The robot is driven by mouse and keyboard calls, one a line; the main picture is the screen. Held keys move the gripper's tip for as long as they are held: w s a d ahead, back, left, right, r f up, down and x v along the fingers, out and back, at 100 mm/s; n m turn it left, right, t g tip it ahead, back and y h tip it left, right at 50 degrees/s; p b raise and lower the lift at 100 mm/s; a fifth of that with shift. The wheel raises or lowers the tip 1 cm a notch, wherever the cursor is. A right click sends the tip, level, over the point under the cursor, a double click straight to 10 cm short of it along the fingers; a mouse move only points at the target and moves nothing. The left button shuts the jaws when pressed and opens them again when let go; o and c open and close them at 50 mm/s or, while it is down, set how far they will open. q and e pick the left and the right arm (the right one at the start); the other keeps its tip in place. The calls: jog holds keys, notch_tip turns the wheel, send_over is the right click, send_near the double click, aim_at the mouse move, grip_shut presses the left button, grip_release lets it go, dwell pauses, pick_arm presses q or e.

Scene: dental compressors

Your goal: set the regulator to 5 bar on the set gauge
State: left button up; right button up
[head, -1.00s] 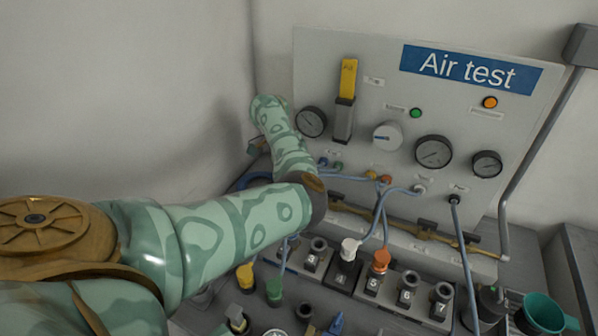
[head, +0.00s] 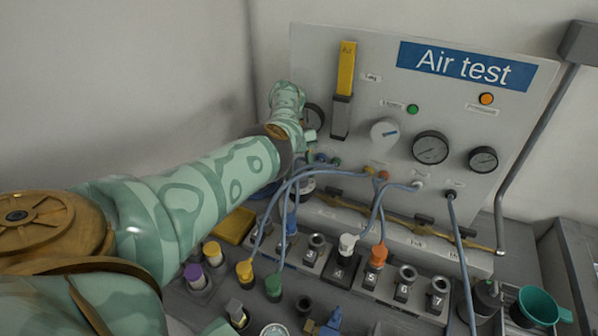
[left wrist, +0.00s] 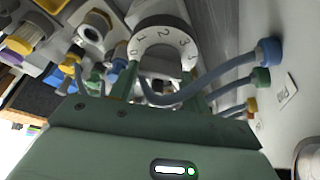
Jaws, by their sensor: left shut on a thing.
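My left gripper (head: 303,150) is beside the lower left of the panel, with its fingertips hidden in the head view. In the left wrist view its two green fingers (left wrist: 162,82) are closed on the regulator knob, just below a white ring (left wrist: 163,46) numbered 0 to 4. What looks like the regulator (head: 307,183) shows partly below the gripper in the head view. A round gauge (head: 315,117) beside my left wrist is partly covered, and I cannot read it. Which gauge is the set gauge, I cannot tell. My right gripper is not in view.
The Air test panel (head: 360,75) also bears a white knob (head: 385,133), a large gauge (head: 430,147) and a smaller gauge (head: 483,159), unreadable here. Blue hoses (head: 378,215) run in front to a row of numbered sockets (head: 405,284). A teal funnel (head: 540,305) stands at right.

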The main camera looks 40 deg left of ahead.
pick_arm(q)
jog(key=shift+w+m+g, duration=0.1)
jog(key=shift+m+g, duration=0.2)
jog(key=shift+m, duration=0.7)
jog(key=o, duration=1)
jog(key=shift+r, duration=0.1)
